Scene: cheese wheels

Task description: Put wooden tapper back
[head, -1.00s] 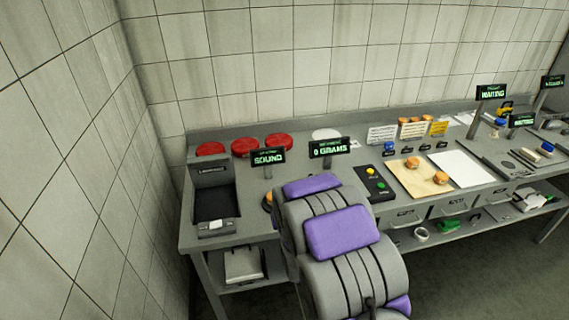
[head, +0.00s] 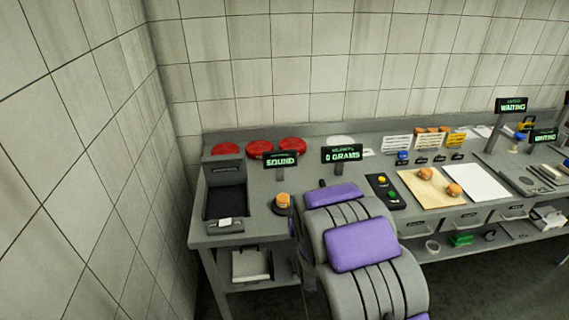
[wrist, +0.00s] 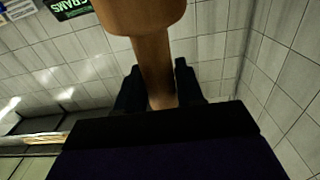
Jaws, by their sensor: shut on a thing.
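My gripper (wrist: 157,88) is shut on the wooden tapper (wrist: 150,50) in the wrist view. The brown handle runs between the two dark fingers. The tapper's thicker head shows at the top, cut off by the picture edge. In the head view my purple and grey arm hides most of the gripper and the tapper. An orange cheese wheel (head: 283,199) sits on a small dark stand to the left of my arm, near the SOUND sign (head: 281,160).
The grey bench (head: 235,239) runs along the tiled wall. A dark box-like device (head: 224,190) stands at its left end, with red wheels (head: 260,147) behind. To the right are the GRAMS sign (head: 342,154), a button panel (head: 385,191), a wooden board (head: 425,200) and white paper (head: 475,182).

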